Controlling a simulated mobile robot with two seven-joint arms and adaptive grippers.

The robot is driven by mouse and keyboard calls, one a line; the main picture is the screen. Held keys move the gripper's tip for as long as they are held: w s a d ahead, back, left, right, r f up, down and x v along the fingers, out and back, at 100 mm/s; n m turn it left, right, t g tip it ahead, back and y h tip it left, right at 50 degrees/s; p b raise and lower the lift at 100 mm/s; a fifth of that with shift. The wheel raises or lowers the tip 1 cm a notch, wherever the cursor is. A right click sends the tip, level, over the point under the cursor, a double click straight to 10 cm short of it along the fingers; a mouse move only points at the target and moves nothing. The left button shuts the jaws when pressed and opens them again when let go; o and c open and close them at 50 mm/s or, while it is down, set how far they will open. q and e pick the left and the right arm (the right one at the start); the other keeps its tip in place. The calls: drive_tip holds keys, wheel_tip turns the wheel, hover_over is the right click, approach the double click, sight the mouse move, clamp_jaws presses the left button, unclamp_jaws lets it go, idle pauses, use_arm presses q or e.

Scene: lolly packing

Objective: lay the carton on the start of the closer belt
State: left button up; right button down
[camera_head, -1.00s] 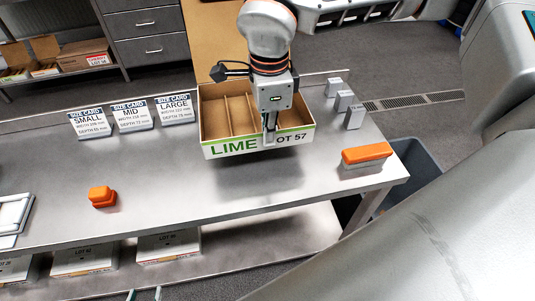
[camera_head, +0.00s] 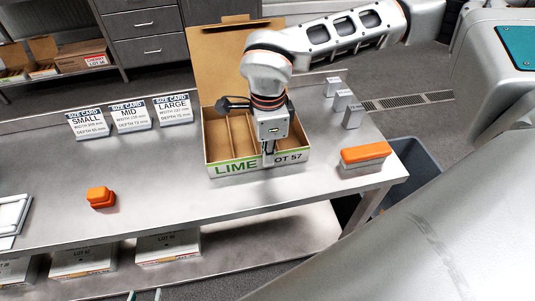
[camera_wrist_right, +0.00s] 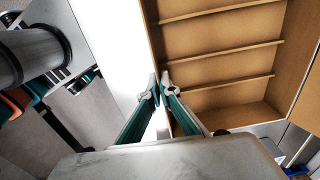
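The carton (camera_head: 236,167) is an open box with a green-striped white front marked LIME LOT 57. It has inner dividers, and its brown lid flap stands up at the back. It appears to rest on the steel table. My right gripper (camera_head: 269,157) points down at its front wall. In the right wrist view, the right gripper's fingertips (camera_wrist_right: 159,90) straddle the rim of the carton wall (camera_wrist_right: 150,45) and pinch it. My left gripper (camera_head: 144,296) shows only two separated fingertips at the bottom edge. No belt is seen.
On the steel table (camera_head: 150,195) stand size cards (camera_head: 131,116), an orange block (camera_head: 101,197), an orange-topped grey block (camera_head: 365,157) and small grey blocks (camera_head: 353,116). White cartons (camera_head: 168,246) sit on the shelf below. A grey bin (camera_head: 412,175) stands right of the table.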

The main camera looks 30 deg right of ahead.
drive_tip(key=c, duration=2.3)
unclamp_jaws()
